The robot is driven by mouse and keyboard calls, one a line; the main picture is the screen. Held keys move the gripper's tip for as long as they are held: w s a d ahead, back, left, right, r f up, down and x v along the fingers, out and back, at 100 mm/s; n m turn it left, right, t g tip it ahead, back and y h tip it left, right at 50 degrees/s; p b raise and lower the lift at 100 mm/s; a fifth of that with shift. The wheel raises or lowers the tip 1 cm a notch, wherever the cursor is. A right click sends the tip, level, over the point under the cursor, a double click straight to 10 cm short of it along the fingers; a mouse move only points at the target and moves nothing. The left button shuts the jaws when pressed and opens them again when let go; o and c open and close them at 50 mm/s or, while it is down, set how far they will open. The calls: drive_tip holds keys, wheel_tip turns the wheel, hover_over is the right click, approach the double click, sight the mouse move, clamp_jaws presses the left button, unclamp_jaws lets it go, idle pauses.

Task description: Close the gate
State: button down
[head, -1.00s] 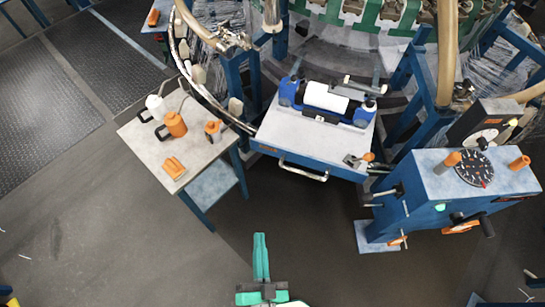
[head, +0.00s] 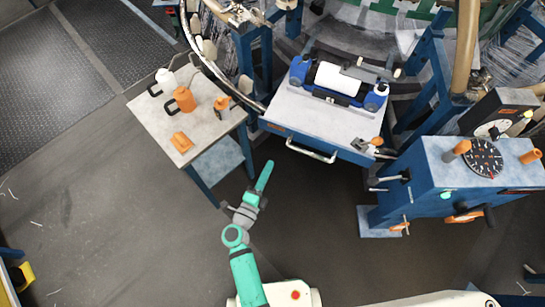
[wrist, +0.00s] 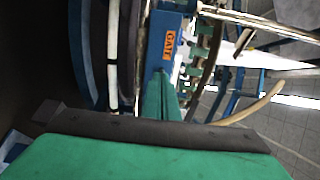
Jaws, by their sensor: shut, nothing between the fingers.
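The gate (head: 300,117) is a grey-topped, blue-edged panel at the front of the loom in the head view, with a silver bar handle (head: 311,155) on its front face. An orange label reading GATE (wrist: 169,44) shows on its blue face in the wrist view. My gripper (head: 267,167) is green, with its fingers together and empty. It is below and left of the handle in the head view, apart from it. In the wrist view the finger pair (wrist: 160,95) points at the blue face just under the label. The handle cannot be made out there.
A side table (head: 200,140) with a white jug (head: 166,80), an orange can (head: 184,99) and an orange block (head: 181,142) stands left of the gate. A blue control stand (head: 430,185) with a dial is at the right. The floor before the gate is clear.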

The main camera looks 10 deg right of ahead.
sight(285, 132)
drive_tip(key=x, duration=1.2)
drive_tip(key=shift+w+d, duration=0.15)
drive_tip(key=shift+w, duration=0.2)
